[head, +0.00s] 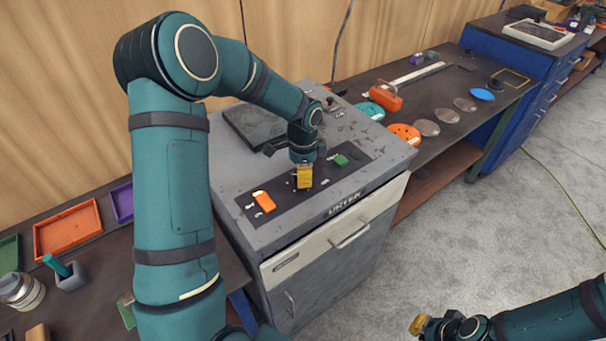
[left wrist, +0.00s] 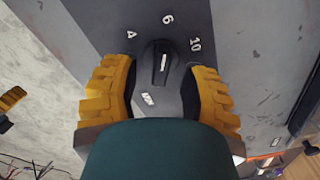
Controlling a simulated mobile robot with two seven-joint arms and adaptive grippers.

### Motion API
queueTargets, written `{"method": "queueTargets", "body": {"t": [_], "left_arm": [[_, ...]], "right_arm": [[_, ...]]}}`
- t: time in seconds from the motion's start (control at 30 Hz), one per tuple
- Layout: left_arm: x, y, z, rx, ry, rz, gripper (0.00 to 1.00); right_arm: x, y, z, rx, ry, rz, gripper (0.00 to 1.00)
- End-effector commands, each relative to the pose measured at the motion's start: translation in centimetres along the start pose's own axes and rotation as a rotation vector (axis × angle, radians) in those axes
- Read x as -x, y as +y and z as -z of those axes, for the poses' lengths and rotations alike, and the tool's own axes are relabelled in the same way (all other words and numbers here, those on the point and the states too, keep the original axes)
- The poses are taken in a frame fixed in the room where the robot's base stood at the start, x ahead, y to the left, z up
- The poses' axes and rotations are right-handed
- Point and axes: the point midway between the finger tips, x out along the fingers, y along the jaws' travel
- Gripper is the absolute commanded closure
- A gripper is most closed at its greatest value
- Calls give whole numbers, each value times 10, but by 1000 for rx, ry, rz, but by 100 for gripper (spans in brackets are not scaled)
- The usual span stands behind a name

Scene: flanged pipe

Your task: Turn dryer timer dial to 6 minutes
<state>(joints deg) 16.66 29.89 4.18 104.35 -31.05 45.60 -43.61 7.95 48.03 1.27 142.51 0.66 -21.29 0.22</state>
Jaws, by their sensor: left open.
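The black timer dial (left wrist: 158,68) shows in the left wrist view, on a dark panel with the numbers 4, 6 and 10 around its top. Its raised bar with a white mark runs nearly up the picture, roughly in line with the 6 (left wrist: 167,19). My left gripper (left wrist: 158,92) is open, with one yellow finger on each side of the dial and visible gaps. In the head view my left gripper (head: 304,178) is over the grey dryer's (head: 230,165) panel and hides the dial. My right gripper (head: 418,325) is away over the floor; its opening is unclear.
An orange switch (head: 264,200) and a green switch (head: 340,159) flank my left gripper on the panel. A dark plate (head: 250,122) lies behind. A bench with discs and an orange block (head: 386,97) stands right of the dryer; trays (head: 68,228) lie left.

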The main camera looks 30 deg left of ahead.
Motion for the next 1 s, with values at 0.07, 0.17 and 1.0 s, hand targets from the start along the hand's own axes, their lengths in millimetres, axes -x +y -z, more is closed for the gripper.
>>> {"method": "queueTargets", "body": {"t": [0.07, 0.17, 1.0], "left_arm": [[11, -1, 0, 0, 2, 4, 56], [30, -1, 1, 0, 4, 5, 56], [113, 0, 0, -1, 0, -1, 56]], "right_arm": [[0, 0, 0, 0, 0, 0, 100], [0, 0, 0, 0, 0, 0, 100], [0, 0, 0, 0, 0, 0, 100]]}}
